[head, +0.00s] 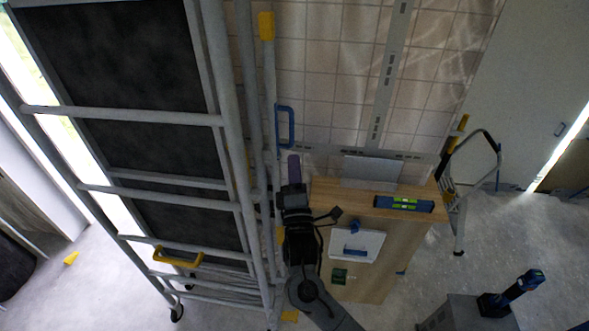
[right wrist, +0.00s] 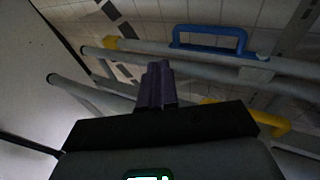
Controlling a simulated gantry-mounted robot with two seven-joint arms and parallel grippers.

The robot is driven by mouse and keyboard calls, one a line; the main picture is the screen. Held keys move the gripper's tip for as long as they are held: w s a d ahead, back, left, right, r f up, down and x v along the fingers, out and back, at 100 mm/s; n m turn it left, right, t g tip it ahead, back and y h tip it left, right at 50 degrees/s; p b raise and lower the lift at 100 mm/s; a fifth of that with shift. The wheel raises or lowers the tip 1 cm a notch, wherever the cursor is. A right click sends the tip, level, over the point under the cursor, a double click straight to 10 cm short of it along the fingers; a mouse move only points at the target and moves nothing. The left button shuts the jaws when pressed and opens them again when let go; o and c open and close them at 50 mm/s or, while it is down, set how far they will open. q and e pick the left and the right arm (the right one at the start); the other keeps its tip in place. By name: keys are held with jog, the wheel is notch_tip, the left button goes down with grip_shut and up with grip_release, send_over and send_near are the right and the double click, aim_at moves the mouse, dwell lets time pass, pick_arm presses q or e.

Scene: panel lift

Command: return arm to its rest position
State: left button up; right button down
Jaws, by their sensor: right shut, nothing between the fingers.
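My right gripper (head: 294,168) shows in the head view near the middle, its arm coming up from the bottom edge. Its purple fingers are shut together with nothing between them, as the right wrist view (right wrist: 160,84) also shows. The fingers are just left of the wooden box (head: 378,262) and beside the grey tube frame (head: 232,90). In the right wrist view grey tubes and a blue handle (right wrist: 210,40) lie beyond the fingertips; I cannot tell the exact gap. My left gripper is not in view.
A blue and green level (head: 403,204) and a white tray (head: 356,246) are on the wooden box. A step ladder (head: 470,160) stands to its right. A drill (head: 512,292) rests on a grey case at lower right. Open floor lies right of the box.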

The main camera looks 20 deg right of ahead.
jog(key=shift+s, duration=0.1)
dwell(0.4)
jog(key=s+d+f+g+y+p, duration=0.2)
jog(key=s+f+g+p, duration=0.1)
jog(key=s+f, duration=0.6)
jog(key=s+d+f+g+y+p, duration=0.2)
jog(key=s+f+g, duration=0.2)
jog(key=s+f, duration=0.5)
jog(key=s+f+m+g+y, duration=0.1)
jog(key=s+f+m+g, duration=0.1)
jog(key=s+m+g, duration=0.4)
jog(key=s+a+f+m+g+y+p, duration=0.1)
jog(key=s+m+g, duration=0.4)
jog(key=s, duration=0.8)
jog(key=m+y, duration=0.1)
jog(key=m, duration=0.1)
jog(key=shift+a+f+m+g, duration=0.3)
jog(key=shift+f+m+g, duration=0.1)
